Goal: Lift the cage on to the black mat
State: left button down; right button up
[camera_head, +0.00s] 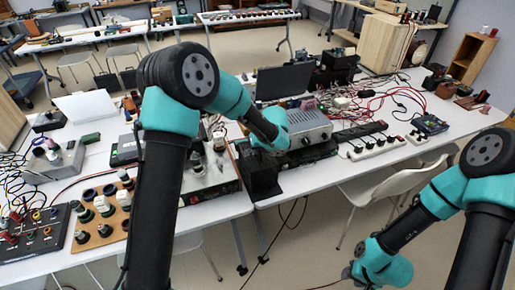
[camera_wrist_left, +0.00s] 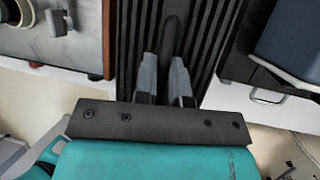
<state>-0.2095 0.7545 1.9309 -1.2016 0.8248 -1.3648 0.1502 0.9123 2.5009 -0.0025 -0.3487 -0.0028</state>
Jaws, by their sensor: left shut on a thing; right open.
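A black slatted thing (camera_head: 258,172) with a dark handle, which I take for the cage, stands at the left edge of the right-hand table. In the left wrist view its ribbed top (camera_wrist_left: 206,45) lies under my left gripper (camera_wrist_left: 165,75). The gripper's two grey fingers are shut on the handle (camera_wrist_left: 170,38). In the head view the left hand hides part of the cage's top. My right gripper (camera_head: 350,272) is low at the bottom of the head view, away from the tables, its fingers small and mostly hidden. I cannot pick out the black mat.
A silver amplifier (camera_head: 310,127) stands close right of the cage. A white power strip (camera_head: 378,147) and red cables (camera_head: 375,98) lie further right. A chair (camera_head: 385,190) stands in front.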

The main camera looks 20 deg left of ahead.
pick_arm(q)
jog(key=shift+f, duration=0.4)
dwell(0.4)
jog(key=c, duration=1.1)
grip_release()
jog(key=v, duration=1.7)
jog(key=shift+r, duration=0.2)
jog(key=shift+s, duration=0.1)
